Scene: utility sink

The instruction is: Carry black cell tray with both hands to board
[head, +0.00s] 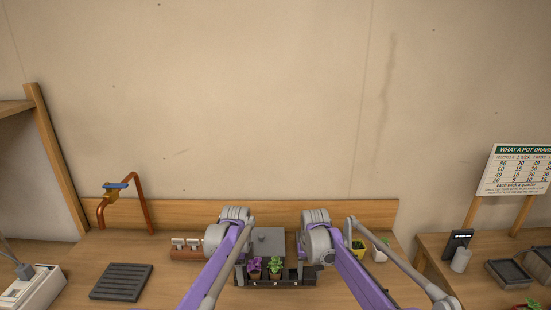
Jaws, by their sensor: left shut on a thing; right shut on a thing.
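The black cell tray (275,284) is at the front middle of the wooden counter, with a purple-leaved plant (254,266) and a green plant (275,266) in it. My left gripper (240,274) is shut on the tray's left end. My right gripper (301,270) is shut on its right end. The tray looks level; I cannot tell whether it touches the counter. A dark ribbed board (121,281) lies flat on the counter to the left, apart from the tray. My arms hide parts of the tray's ends.
A grey block (268,240) stands behind the tray. A brown holder with white tags (186,251) is left of my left gripper. A yellow pot (358,249) stands right of my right arm. A copper tap (135,189) rises behind the board. A white power strip (30,287) lies far left.

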